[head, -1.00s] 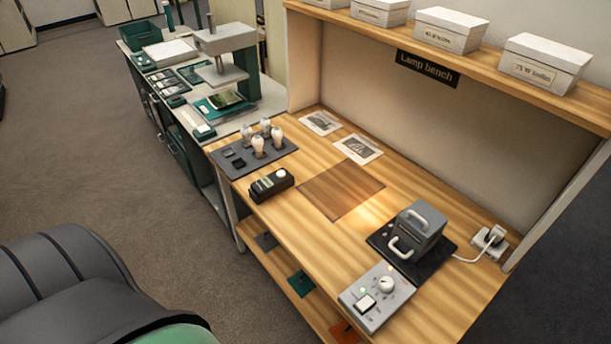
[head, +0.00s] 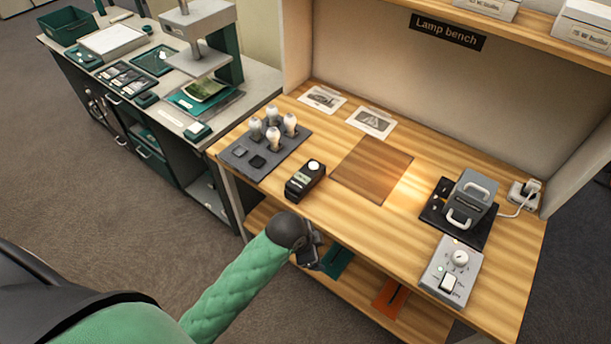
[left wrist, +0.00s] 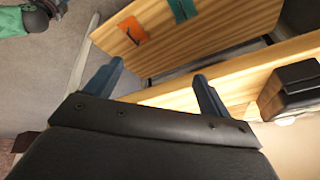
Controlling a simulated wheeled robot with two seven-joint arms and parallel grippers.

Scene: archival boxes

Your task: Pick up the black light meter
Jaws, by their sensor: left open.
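The black light meter (head: 306,180) lies on the wooden bench near its front edge, with a white round dome on top. It also shows in the left wrist view (left wrist: 290,92) at the right edge, partly cut off. My left gripper (head: 312,252) is in front of the bench edge, below and nearer than the meter, and apart from it. In the left wrist view its two fingers (left wrist: 156,85) are spread with nothing between them. My right gripper is in neither view.
A dark tray with several bulbs (head: 252,168) stands left of the meter. A brown mat (head: 371,170) lies to its right. A grey control box (head: 450,271) and a lamp tester (head: 466,204) stand farther right. A lower shelf (head: 362,296) runs under the bench top.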

